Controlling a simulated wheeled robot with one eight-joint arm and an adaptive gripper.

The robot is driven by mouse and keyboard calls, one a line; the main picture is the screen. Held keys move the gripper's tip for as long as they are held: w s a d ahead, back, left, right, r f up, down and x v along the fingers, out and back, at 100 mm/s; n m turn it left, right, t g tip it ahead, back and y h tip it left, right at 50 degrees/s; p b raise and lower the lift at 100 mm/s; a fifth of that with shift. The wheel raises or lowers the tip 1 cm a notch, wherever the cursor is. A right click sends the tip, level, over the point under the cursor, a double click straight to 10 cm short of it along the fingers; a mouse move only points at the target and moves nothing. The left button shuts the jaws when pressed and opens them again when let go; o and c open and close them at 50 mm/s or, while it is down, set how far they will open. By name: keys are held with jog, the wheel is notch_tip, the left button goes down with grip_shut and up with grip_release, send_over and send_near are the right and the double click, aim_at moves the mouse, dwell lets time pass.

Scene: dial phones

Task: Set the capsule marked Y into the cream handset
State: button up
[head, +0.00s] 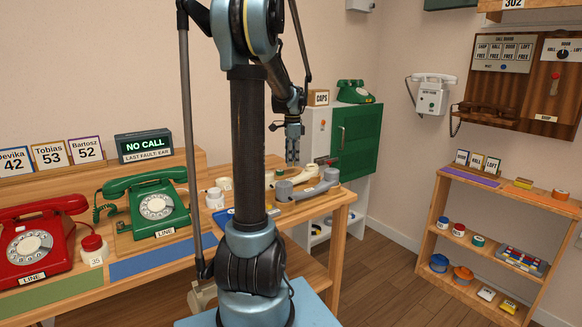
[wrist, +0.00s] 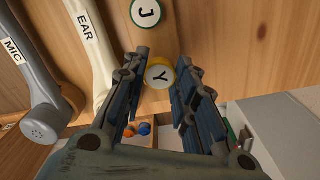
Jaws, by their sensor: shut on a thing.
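My gripper (wrist: 162,62) is shut on the yellow-rimmed capsule marked Y (wrist: 158,76), which sits between its fingertips with the letter facing the wrist camera. The cream handset (wrist: 88,45), labelled EAR, lies left of the fingers in the wrist view, its lower end beside the left finger. In the head view my gripper (head: 293,152) is above the right end of the workbench, over the cream handset (head: 299,176). The capsule cannot be made out in the head view. Whether the handset's cup is empty cannot be told.
A grey handset (wrist: 36,85) labelled MIC lies left of the cream one. A green-rimmed capsule marked J (wrist: 147,11) is on the wood beyond the fingertips. The bench's edge is close below the gripper. A green cabinet (head: 354,140) stands behind.

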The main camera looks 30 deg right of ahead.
notch_tip(320, 180, up, 6)
jog(key=shift+r, duration=0.25)
send_near(312, 167)
jog(key=shift+w+a, duration=0.1)
jog(key=shift+w, duration=0.4)
jog(key=shift+s+d+f, duration=0.1)
jog(key=shift+s+d, duration=0.1)
jog(key=shift+s, duration=0.1)
jog(key=shift+f, duration=2.65)
jog(key=shift+f, duration=0.45)
jog(key=o, duration=1)
jog(key=shift+o, duration=0.2)
jog(key=shift+r, duration=0.15)
notch_tip(312, 167, up, 12)
jog(key=shift+f, duration=0.2)
